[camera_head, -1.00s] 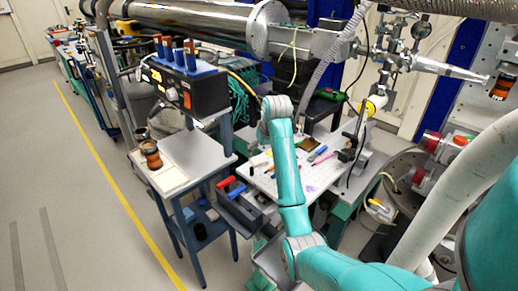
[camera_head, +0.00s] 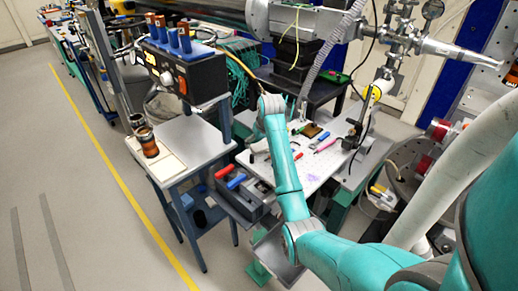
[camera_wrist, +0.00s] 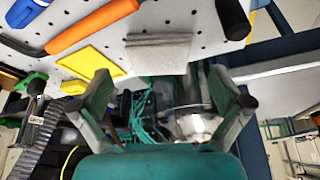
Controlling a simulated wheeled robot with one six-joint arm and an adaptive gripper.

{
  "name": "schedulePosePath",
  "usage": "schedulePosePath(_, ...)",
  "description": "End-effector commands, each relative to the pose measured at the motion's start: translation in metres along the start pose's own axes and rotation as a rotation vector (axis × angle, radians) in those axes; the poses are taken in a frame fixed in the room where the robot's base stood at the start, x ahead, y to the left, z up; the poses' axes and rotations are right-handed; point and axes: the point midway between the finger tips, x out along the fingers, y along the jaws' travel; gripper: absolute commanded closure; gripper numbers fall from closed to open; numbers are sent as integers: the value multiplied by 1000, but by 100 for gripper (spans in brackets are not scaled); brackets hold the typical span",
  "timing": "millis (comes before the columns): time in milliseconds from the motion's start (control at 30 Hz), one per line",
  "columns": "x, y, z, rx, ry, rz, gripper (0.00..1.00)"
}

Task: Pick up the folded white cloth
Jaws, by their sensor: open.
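The folded white cloth (camera_wrist: 158,54) shows in the wrist view as a pale layered pad lying on the perforated white board (camera_wrist: 185,14), close to the board's edge. My gripper (camera_wrist: 174,92) is open in the wrist view, one finger on each side of the picture. The cloth lies between and beyond the fingertips, and they look apart from it. Nothing is between the fingers. In the head view my arm reaches over the perforated board (camera_head: 315,172), but I cannot make out the cloth or the gripper's fingers there.
In the wrist view a yellow pad (camera_wrist: 92,66) and an orange-handled tool (camera_wrist: 92,27) lie left of the cloth, and a black cylindrical object (camera_wrist: 233,18) lies right.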

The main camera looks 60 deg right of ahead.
Motion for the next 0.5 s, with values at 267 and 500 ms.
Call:
schedulePosePath(267,21,0,0,0,1,0,0)
schedulePosePath(500,21,0,0,0,1,0,15)
